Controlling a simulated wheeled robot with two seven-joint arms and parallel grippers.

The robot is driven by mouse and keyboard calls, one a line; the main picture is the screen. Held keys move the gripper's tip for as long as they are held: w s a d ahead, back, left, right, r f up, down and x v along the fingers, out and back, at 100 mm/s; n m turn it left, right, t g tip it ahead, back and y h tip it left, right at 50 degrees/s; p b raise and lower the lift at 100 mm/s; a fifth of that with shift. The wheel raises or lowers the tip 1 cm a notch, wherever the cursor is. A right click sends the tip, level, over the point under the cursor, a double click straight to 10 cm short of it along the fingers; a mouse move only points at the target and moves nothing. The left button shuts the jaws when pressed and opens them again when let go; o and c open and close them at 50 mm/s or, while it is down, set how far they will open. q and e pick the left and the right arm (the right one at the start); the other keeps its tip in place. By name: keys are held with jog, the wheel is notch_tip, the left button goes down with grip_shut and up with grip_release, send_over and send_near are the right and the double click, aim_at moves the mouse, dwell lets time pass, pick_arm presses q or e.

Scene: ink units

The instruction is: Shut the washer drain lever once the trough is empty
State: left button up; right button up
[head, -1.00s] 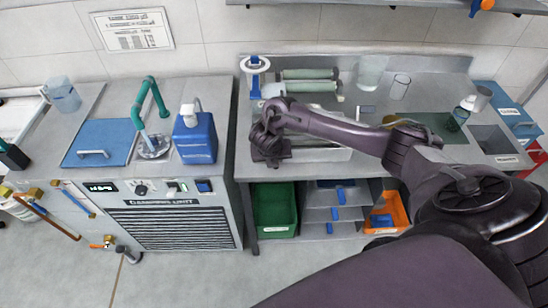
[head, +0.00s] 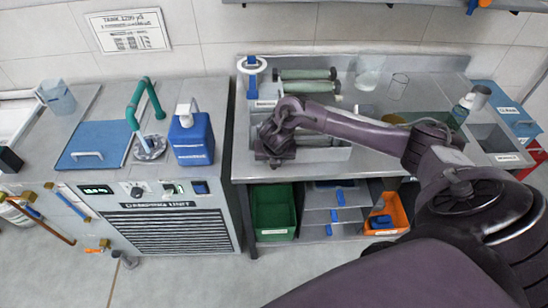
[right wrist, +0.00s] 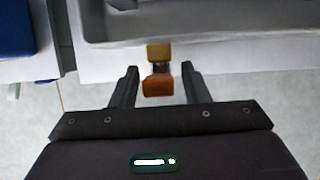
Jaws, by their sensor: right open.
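The washer trough (head: 328,154) is a grey metal basin on the right bench, partly covered by my right arm. In the right wrist view, its rim and grey inside (right wrist: 210,28) show at the top; I cannot tell whether liquid is in it. A drain lever with an orange handle (right wrist: 158,87) sits below the trough on a brass fitting (right wrist: 159,51). My right gripper (right wrist: 160,72) is open, one finger on each side of the orange handle, with gaps on both sides. In the head view, my right gripper (head: 274,158) hides the lever. My left gripper is not in view.
Left of the trough stand a damping unit (head: 170,232), a blue canister (head: 193,141) and a green tap (head: 140,105). Rollers (head: 305,80) and glassware lie behind my arm. A green bin (head: 273,211) and an orange bin (head: 398,213) sit under the bench.

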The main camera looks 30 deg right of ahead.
jog(key=shift+r, duration=0.1)
jog(key=v, duration=0.7)
jog(key=shift+s+r, duration=0.15)
jog(key=shift+r, duration=0.1)
